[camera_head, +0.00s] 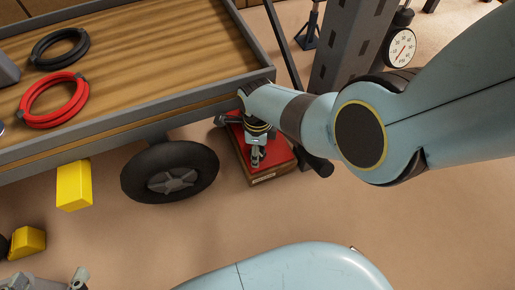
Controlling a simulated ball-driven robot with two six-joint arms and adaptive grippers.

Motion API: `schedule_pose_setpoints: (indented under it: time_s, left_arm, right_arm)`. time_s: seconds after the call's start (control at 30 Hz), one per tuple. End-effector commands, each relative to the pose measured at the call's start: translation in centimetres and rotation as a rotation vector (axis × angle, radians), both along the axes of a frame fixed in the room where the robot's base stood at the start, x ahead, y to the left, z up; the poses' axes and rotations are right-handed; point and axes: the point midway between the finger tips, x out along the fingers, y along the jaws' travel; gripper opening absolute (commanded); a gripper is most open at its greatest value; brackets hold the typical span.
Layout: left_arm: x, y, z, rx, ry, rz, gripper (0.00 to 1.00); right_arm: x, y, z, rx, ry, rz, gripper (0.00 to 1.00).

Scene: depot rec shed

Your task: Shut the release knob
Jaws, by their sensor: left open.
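A red-topped unit (277,159) with a brown lower side sits on the floor beside the cart's corner. My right gripper (257,158) points down over it, at the end of the light blue arm from the right. Its fingers are small and dark here, and I cannot tell whether they are open or touching anything. I cannot make out the release knob; the gripper and wrist cover part of the unit. My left gripper (52,283) is at the bottom left edge, partly cut off, open and well away from the unit.
A wooden-topped cart (150,50) with a grey rim and a black wheel (170,171) stands at the left. Red (52,100) and black (60,47) coils lie on it. Yellow blocks (74,186) are below. A grey post (350,45) and a gauge (401,47) stand behind.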

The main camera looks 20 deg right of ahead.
Motion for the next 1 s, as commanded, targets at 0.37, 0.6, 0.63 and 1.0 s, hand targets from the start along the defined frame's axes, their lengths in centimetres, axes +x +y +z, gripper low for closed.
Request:
schedule_pose_setpoints:
  time_s: [0.37,0.6,0.63,1.0]
  left_arm:
    - [-0.3,0.0,-0.1,-0.001,0.007,0.003,0.67]
    - [-0.1,0.0,0.0,-0.001,0.003,0.002,0.67]
    - [-0.1,0.0,0.0,0.000,0.002,0.001,0.67]
    - [0.0,0.0,0.0,-0.001,0.001,0.001,0.67]
  right_arm:
    - [0.0,0.0,0.1,0.000,0.000,0.000,0.69]
    - [0.0,0.0,2.1,0.000,-0.002,-0.001,0.69]
    - [0.0,0.0,2.5,0.001,-0.003,-0.001,0.69]
    - [0.1,0.0,7.1,0.000,-0.001,0.000,0.69]
